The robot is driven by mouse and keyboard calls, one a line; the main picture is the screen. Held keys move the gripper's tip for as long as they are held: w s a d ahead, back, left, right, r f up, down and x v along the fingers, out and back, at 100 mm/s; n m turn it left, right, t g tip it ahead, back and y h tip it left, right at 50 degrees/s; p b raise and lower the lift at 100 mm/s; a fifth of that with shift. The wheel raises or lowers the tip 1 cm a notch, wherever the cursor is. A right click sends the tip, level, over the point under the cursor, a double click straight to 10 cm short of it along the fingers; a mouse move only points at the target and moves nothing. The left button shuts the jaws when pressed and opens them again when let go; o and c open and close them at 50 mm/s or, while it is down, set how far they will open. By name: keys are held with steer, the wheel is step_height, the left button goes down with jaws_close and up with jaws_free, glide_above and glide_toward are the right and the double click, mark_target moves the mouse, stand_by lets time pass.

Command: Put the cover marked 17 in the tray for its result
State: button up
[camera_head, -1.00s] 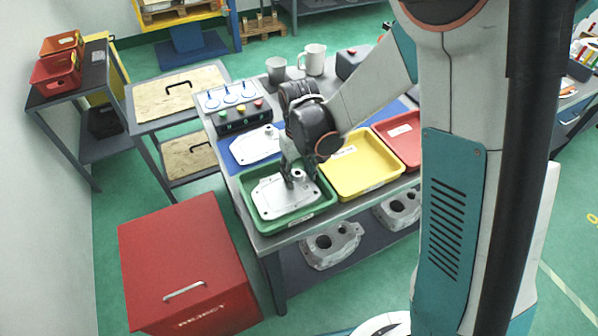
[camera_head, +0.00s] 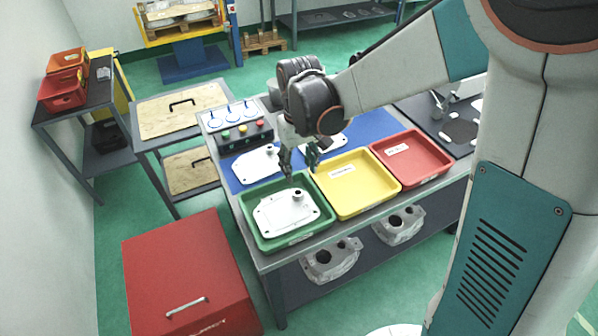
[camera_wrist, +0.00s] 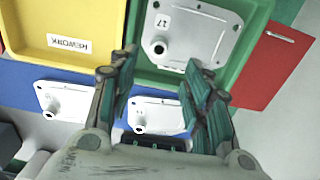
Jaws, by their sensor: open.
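The cover marked 17 (camera_head: 283,214) is a pale grey plate with a round boss, lying flat in the green tray (camera_head: 326,222). Its number 17 shows in the wrist view, where the cover (camera_wrist: 190,38) lies inside the green tray (camera_wrist: 247,62). My gripper (camera_head: 298,166) is open and empty, above and behind the green tray, apart from the cover. In the wrist view my open gripper's fingers (camera_wrist: 165,95) have nothing between them. The yellow tray (camera_head: 345,200), labelled REWORK in the wrist view, and the red tray (camera_head: 425,170) look empty.
Two more covers (camera_head: 256,165) (camera_wrist: 62,102) lie on the blue mat (camera_head: 372,124) behind the trays. A panel with coloured buttons or lamps (camera_head: 245,135) stands at the back left. A red REJECT bin (camera_head: 185,265) stands on the floor. Castings (camera_head: 332,262) sit on the lower shelf.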

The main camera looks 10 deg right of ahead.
steer(key=s+d+r+m+t, duration=0.1)
steer(key=s+d+r+t, duration=0.2)
steer(key=s+d+r, duration=0.2)
steer(key=s+d+r+m+t, duration=0.2)
steer(key=s+d+r+t, duration=0.2)
steer(key=s+r, duration=0.4)
steer(key=shift+s+d, duration=0.4)
steer(key=shift+s, duration=1.25)
steer(key=shift+r, duration=0.1)
steer(key=shift+f+b, duration=0.3)
steer(key=shift+f, duration=0.05)
